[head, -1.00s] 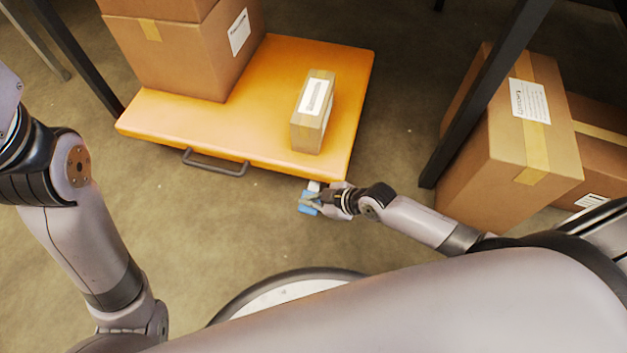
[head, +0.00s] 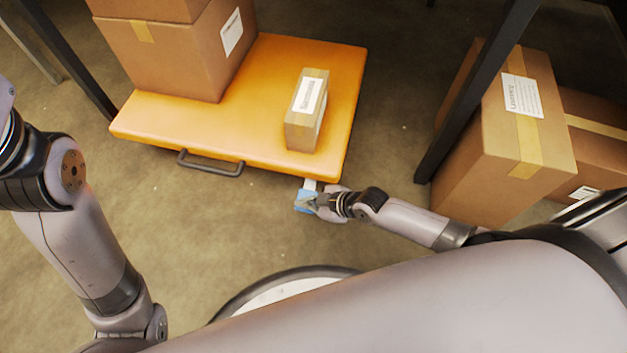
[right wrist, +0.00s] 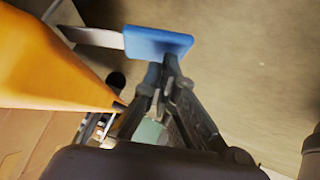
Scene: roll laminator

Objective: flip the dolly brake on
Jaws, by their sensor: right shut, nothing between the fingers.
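The orange dolly (head: 190,122) stands on the floor with boxes on it. Its brake is a blue pedal (head: 303,201) on a pale metal arm (head: 309,184) at the dolly's near right corner. In the right wrist view the blue pedal (right wrist: 157,43) is at the top middle, on its metal arm (right wrist: 92,36). My right gripper (head: 314,204) is at the pedal, its fingertips (right wrist: 167,62) shut and empty right at the pedal's near edge. I cannot tell whether they touch it. My left arm is at the left, but its gripper is out of view.
A large box (head: 180,58) and a small box (head: 306,110) sit on the dolly. A dark handle (head: 211,168) sticks out of its near side. Dark posts and cartons (head: 500,150) stand at the right. The floor in front of the dolly is clear.

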